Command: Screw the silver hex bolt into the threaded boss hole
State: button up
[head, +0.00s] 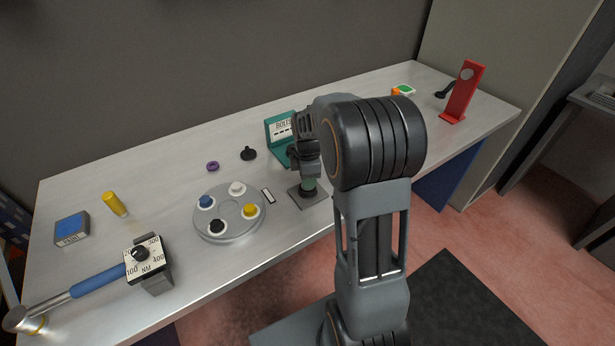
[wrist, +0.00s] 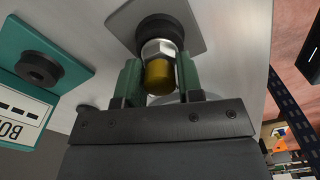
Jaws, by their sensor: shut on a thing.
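My gripper (wrist: 158,88) has its two green fingers closed on either side of the silver hex bolt (wrist: 159,49), with a brass-coloured round end (wrist: 159,78) towards my wrist. The bolt's hex part is right at the black round boss (wrist: 158,27), and its shank is not visible. I cannot tell how deep it sits in the hole. The boss stands on a square grey plate (wrist: 196,14). In the head view my gripper (head: 309,184) points down over that plate (head: 304,199) near the bench's front edge; the bolt is hidden there.
A teal bolt holder (head: 280,132) stands just behind. A round tray with coloured knobs (head: 231,229) is to the left, with a black knob (head: 248,154) and purple ring (head: 212,166) behind it. A torque wrench (head: 100,281) lies front left. A red stand (head: 461,95) is far right.

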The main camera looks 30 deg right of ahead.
jog(key=shift+m, duration=0.5)
jog(key=shift+m, duration=0.9)
jog(key=shift+m, duration=0.8)
jog(key=shift+m, duration=0.7)
